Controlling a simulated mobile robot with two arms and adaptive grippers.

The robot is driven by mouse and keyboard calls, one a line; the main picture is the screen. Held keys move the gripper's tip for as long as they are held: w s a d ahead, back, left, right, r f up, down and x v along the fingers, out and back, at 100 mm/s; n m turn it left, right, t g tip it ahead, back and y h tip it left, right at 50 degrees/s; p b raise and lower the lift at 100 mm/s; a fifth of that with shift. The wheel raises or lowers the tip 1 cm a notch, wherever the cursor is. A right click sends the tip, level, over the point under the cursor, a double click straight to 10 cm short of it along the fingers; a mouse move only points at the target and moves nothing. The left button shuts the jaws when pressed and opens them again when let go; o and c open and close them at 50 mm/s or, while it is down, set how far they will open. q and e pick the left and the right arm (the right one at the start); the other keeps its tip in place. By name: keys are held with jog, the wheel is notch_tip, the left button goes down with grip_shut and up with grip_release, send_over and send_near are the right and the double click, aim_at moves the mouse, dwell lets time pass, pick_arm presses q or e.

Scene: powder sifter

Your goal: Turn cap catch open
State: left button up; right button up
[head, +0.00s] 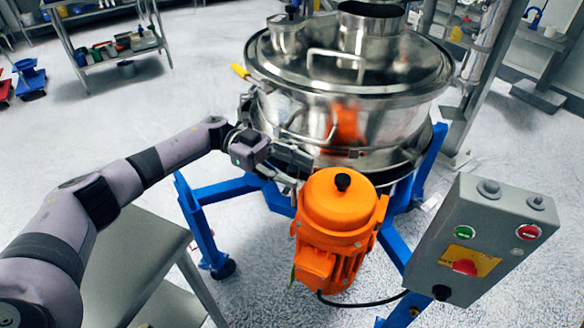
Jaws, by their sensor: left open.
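The powder sifter (385,125) is a round steel drum with a shiny lid (420,62). A catch with a yellow handle (240,71) sticks out at the left side of the lid's rim. It looks like the cap catch, but its exact setting is too small to tell. My left gripper (298,163) is open at the lower front left of the drum, below and to the right of the yellow handle and apart from it. Its fingers point right, close to the drum wall; whether they touch it I cannot tell. My right gripper is not in view.
An orange motor (338,215) stands just in front of the drum, near my left gripper. Blue legs (210,225) hold the sifter. A grey control box (480,240) stands at the right, a grey table (130,262) at lower left. A steel loop handle (336,55) rises from the lid.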

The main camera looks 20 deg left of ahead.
pick_arm(q)
jog(key=v, duration=1.2)
dwell(0.5)
